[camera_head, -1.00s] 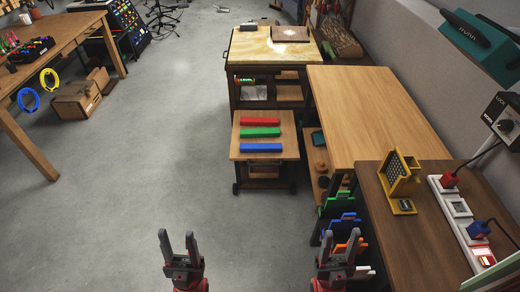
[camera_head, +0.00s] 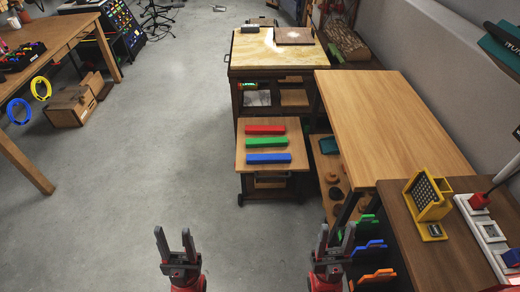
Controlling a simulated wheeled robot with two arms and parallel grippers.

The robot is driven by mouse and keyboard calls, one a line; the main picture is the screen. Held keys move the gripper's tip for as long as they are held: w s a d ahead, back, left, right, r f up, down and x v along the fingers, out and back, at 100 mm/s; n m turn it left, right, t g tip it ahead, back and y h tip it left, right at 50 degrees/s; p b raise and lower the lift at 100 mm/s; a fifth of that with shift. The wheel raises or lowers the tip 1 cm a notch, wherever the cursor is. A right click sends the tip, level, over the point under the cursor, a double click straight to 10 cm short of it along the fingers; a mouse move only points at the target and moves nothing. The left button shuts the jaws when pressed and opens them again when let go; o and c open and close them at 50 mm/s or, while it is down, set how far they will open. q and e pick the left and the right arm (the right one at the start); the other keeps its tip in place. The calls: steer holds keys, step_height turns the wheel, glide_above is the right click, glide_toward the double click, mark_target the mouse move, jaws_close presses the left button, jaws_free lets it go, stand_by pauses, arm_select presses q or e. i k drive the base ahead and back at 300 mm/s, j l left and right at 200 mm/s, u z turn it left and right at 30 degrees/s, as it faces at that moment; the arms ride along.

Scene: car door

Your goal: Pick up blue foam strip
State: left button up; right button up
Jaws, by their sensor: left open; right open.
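The blue foam strip (camera_head: 269,158) lies flat on a small low wooden cart (camera_head: 297,165), nearest to me of three strips. A green strip (camera_head: 267,142) and a red strip (camera_head: 265,129) lie behind it, apart from it. My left gripper (camera_head: 175,242) is open and empty over the floor, below and left of the cart in the picture. My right gripper (camera_head: 334,238) is open and empty, below and right of the cart, close to the coloured panels. Neither gripper touches a strip.
A long wooden table (camera_head: 390,120) and a dark brown bench (camera_head: 415,240) with a yellow holder (camera_head: 428,195) stand on the right. Green, blue and orange panels (camera_head: 370,250) stand by my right gripper. A workbench (camera_head: 265,52) is behind the cart. Grey floor (camera_head: 130,170) is free at left.

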mark_target(272, 158)
steer(key=i+j, duration=1)
steer(key=i, duration=0.15)
steer(key=i+j, duration=1.05)
steer(key=i, duration=0.15)
steer(key=i+j+z, duration=0.15)
steer(key=z, duration=0.3)
steer(key=i+j+z, duration=0.1)
steer(key=z, duration=0.4)
steer(key=i+j+z, duration=0.1)
steer(key=j+z, duration=0.2)
steer(key=z, duration=0.15)
steer(key=j+z, duration=0.2)
steer(key=z, duration=0.25)
